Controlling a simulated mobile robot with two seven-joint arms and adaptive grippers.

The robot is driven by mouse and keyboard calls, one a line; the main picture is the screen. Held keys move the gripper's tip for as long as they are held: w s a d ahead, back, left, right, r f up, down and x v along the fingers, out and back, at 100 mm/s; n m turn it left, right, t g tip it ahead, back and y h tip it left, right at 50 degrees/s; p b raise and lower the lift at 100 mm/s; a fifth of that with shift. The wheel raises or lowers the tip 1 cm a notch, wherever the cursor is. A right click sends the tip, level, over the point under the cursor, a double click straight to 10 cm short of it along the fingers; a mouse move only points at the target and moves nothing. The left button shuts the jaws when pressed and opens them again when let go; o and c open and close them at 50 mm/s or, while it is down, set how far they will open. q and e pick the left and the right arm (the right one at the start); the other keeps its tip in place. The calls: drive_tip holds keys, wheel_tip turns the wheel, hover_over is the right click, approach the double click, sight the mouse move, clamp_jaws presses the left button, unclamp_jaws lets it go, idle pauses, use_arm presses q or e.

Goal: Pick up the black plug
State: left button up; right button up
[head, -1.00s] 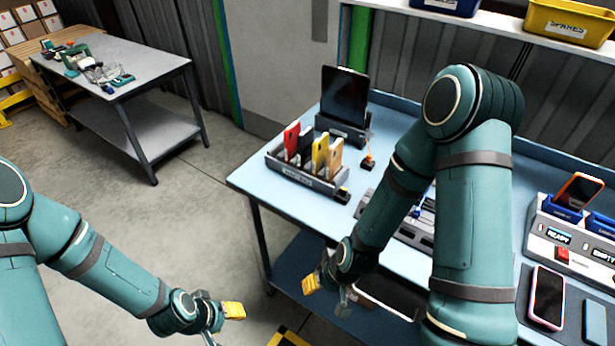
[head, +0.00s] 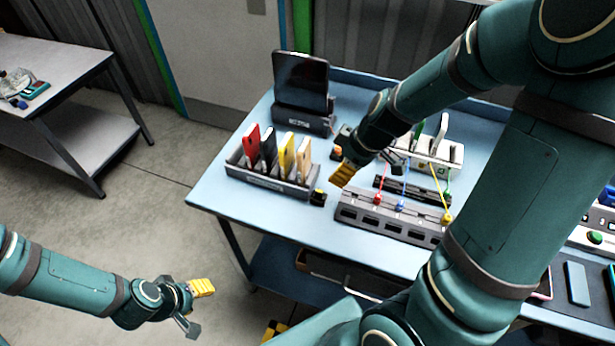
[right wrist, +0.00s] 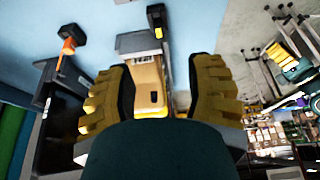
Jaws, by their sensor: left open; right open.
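No cabled plug in view is clearly black. A small black block with a yellow mark (head: 318,197) sits on the blue table, right of the phone rack; I cannot tell whether it is the black plug. It shows in the right wrist view (right wrist: 156,15). Red (head: 378,198), blue (head: 400,207) and yellow (head: 446,218) plugs with cables stand at the grey socket strip (head: 370,213). My right gripper (head: 352,165) is open above the table, between rack and strip; its yellow fingers (right wrist: 160,95) show in the wrist view. My left gripper (head: 193,306) is open and empty, off the table.
The phone rack (head: 262,180) holds red, black, yellow and tan phones. A tablet (head: 300,82) stands in a black dock behind it. A small orange item (head: 337,152) is beside my right gripper. The table's front left corner is bare.

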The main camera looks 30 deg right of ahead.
drive_tip(key=b, duration=0.3)
hover_over(318, 190)
drive_tip(key=s+d, duration=0.2)
drive_tip(key=f, duration=0.7)
drive_tip(key=shift+s+a, duration=0.15)
drive_tip(key=shift+s, duration=0.05)
drive_tip(key=x, duration=0.2)
drive_tip(key=b+x, duration=0.1)
drive_tip(key=x, duration=0.3)
drive_tip(key=shift+w+a+r+b, duration=0.1)
drive_tip(key=shift+w+r+b, duration=0.1)
drive_tip(key=shift+w+b, duration=0.1)
drive_tip(key=shift+f, duration=0.15)
drive_tip(key=shift+a, duration=0.1)
drive_tip(key=shift+o, duration=0.2)
drive_tip(key=c, duration=0.9)
